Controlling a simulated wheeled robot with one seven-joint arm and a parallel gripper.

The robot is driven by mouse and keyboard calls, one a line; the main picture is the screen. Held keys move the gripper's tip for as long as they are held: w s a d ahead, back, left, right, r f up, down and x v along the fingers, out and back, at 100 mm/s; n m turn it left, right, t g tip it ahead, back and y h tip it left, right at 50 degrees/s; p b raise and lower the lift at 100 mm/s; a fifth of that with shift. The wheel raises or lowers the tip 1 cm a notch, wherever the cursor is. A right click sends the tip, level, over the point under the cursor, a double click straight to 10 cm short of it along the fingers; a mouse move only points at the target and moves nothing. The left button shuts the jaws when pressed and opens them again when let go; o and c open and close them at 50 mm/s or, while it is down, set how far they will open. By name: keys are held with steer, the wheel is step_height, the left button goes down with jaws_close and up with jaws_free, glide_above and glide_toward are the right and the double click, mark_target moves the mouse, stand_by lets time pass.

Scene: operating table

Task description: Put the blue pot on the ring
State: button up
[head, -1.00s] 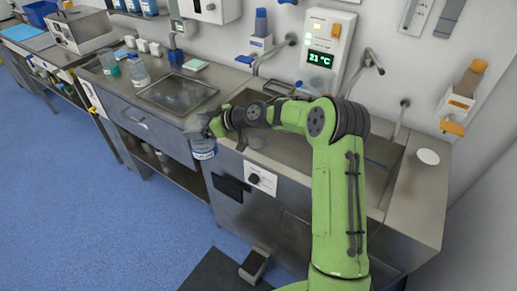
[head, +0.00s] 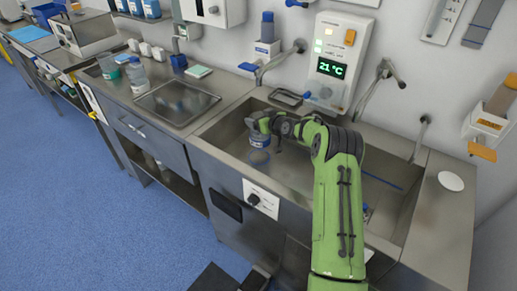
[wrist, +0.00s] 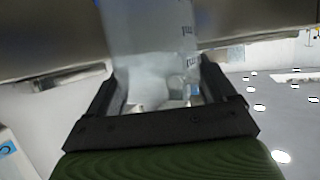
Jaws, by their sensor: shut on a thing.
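My gripper (head: 257,122) is shut on a clear pot with a blue label (head: 260,152). It holds the pot upright over the left part of the steel sink (head: 222,132); I cannot tell whether the pot touches the basin floor. In the wrist view the pot (wrist: 150,35) is blurred and translucent, with dark print, between the two black fingers of my gripper (wrist: 160,85). I cannot make out a clear ring. A white round disc (head: 451,181) lies on the counter right of the sink. Part of the sink is hidden behind my arm.
A small blue cup (head: 179,61) and a clear bottle (head: 137,75) stand on the left counter near a metal tray (head: 178,103). Taps (head: 385,70) and a dark soap dish (head: 285,97) are at the sink's back. A small blue thing (head: 366,211) shows beside my arm.

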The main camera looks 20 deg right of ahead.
mark_target(263, 137)
steer(key=f, duration=0.5)
steer(key=f+b, duration=0.1)
steer(key=f, duration=0.1)
steer(key=shift+s+a+f, duration=0.25)
steer(key=shift+a+f, duration=0.1)
steer(key=shift+s+r, duration=0.1)
steer(key=shift+s, duration=0.05)
